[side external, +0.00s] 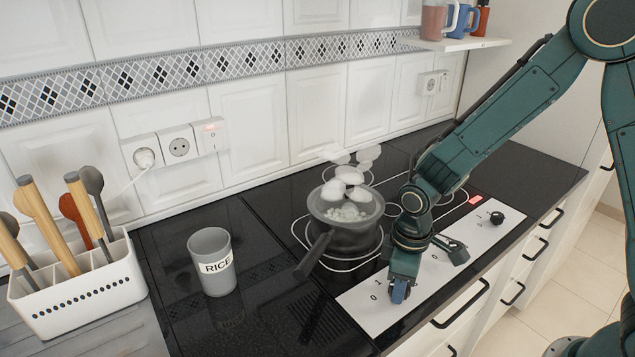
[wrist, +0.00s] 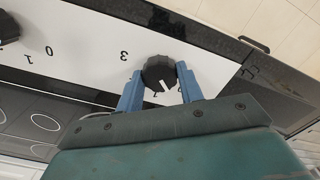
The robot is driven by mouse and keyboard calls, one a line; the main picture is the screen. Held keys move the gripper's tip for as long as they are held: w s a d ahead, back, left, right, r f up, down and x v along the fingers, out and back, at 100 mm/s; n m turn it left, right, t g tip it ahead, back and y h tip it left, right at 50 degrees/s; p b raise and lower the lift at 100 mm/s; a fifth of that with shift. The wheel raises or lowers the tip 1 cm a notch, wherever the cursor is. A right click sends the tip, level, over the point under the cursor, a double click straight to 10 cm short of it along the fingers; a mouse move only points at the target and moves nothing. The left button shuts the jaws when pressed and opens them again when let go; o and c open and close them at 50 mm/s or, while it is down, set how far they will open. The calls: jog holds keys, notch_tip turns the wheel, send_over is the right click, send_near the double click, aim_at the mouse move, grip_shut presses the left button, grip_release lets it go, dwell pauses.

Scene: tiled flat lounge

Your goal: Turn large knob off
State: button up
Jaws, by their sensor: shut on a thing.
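My gripper (side external: 400,291) is at the near left end of the white control panel (side external: 362,309) in the side external view. In the wrist view, the two blue fingers of my gripper (wrist: 160,74) are shut on a round black knob (wrist: 158,70), one finger on each side. A white pointer mark on the knob faces the gripper side. Numbers are printed around it, with a 3 visible. A second black knob (side external: 497,217) sits at the far end of the panel; it also shows at the left edge of the wrist view (wrist: 8,30). I cannot tell their sizes apart.
A dark pot (side external: 343,235) with pale contents steams on the black cooktop (side external: 275,233), its handle towards the front. A grey RICE cup (side external: 211,262) and a white utensil holder (side external: 84,301) stand left. A red light (side external: 476,200) glows beyond my gripper.

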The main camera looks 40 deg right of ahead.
jog(key=shift+n, duration=1.3)
jog(key=o, duration=1)
notch_tip(320, 180, up, 14)
jog(key=shift+f, duration=0.1)
